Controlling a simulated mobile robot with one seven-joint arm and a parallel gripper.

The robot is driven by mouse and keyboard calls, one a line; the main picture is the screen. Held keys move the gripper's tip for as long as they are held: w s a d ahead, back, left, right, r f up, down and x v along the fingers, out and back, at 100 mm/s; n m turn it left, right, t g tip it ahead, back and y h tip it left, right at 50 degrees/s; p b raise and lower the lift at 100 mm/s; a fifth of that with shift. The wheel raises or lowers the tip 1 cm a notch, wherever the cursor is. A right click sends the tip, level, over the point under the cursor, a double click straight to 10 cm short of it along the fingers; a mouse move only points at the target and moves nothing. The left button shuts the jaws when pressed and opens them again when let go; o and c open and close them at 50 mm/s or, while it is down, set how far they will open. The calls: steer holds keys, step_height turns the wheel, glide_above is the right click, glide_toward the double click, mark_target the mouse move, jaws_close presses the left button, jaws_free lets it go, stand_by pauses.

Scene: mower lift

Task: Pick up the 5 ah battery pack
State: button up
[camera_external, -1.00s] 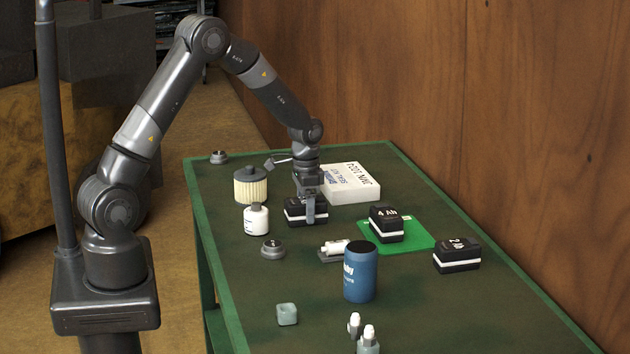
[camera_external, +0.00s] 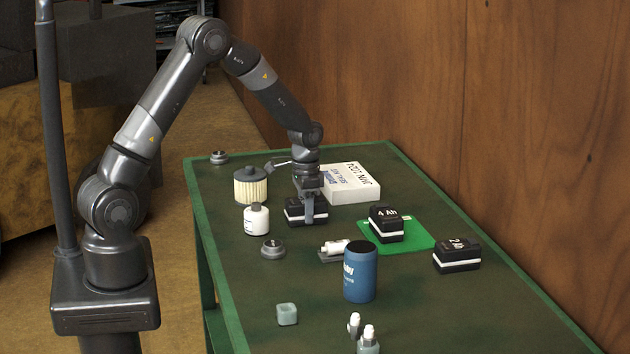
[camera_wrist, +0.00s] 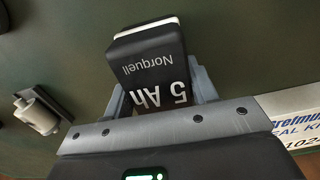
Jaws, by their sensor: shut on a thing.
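The 5 Ah battery pack (camera_wrist: 152,62) is black with a white band and the words "5 Ah Norquell", seen upside down in the wrist view. In the external view the same pack (camera_external: 293,212) sits on the green table, partly hidden by my gripper (camera_external: 308,214). My gripper (camera_wrist: 160,95) is shut on the pack, with a grey finger on each side of it. I cannot see a gap between the pack and the table. A 4 Ah pack (camera_external: 386,226) stands on a green mat (camera_external: 420,240). A 2 Ah pack (camera_external: 457,258) stands to its right.
A white box (camera_external: 352,190) lies just behind the held pack. A white bottle (camera_external: 256,221) and a ribbed filter (camera_external: 250,188) stand to its left. A blue can (camera_external: 360,280) and a small roller on a holder (camera_external: 330,252) stand in front.

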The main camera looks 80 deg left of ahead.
steer(key=shift+c, duration=0.8)
